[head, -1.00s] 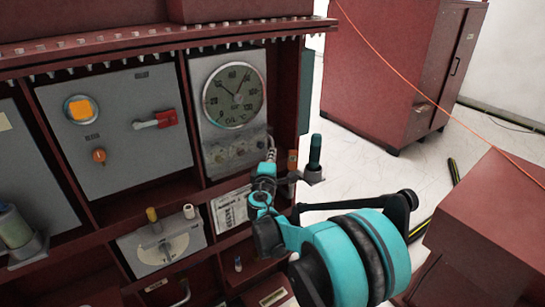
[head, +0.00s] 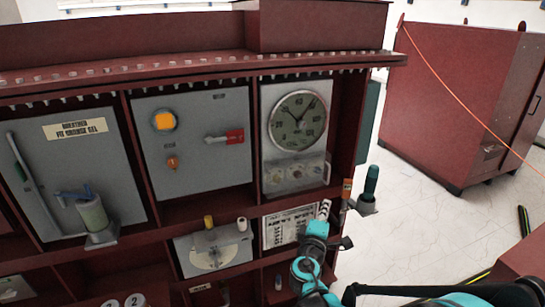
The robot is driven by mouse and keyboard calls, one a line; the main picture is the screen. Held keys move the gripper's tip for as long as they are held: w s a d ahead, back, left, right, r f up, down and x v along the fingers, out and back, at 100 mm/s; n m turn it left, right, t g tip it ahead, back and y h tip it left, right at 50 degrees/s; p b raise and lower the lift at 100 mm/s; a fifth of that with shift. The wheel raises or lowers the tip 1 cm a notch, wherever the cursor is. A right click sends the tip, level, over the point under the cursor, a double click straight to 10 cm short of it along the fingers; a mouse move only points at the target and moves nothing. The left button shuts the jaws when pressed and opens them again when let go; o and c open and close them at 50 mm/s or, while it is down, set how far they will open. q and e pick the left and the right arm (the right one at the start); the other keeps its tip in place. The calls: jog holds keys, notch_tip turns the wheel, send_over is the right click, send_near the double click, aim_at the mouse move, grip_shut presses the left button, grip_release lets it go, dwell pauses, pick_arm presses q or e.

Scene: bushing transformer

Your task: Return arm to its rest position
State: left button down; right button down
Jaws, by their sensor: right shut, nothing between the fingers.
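My right gripper (head: 323,211) is shut and empty. It shows small in the lower right of the head view, with its teal arm coming up from the bottom edge. Its fingers overlap the right edge of a white printed plate (head: 285,230) on the dark red cabinet (head: 225,62). I cannot tell how far they are from it. The round gauge (head: 298,121) is above the fingers. My left gripper is not in view.
A grey panel with an orange button (head: 164,121) and a red switch handle (head: 228,137) is left of the gauge. A dark teal-topped post (head: 371,181) stands right of the gripper. Pale floor (head: 420,215) is open there, before another red cabinet (head: 450,105).

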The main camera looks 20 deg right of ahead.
jog(key=s+a+f+m+g+y, duration=0.3)
jog(key=s+a+f+m+y, duration=0.2)
jog(key=s+a, duration=0.3)
jog(key=s+a+f+m+g+y, duration=0.4)
jog(key=s+a, duration=0.4)
jog(key=s, duration=0.6)
jog(key=shift+s+f+m+y, duration=0.15)
jog(key=shift+f+m+y, duration=0.5)
jog(key=shift+m, duration=0.25)
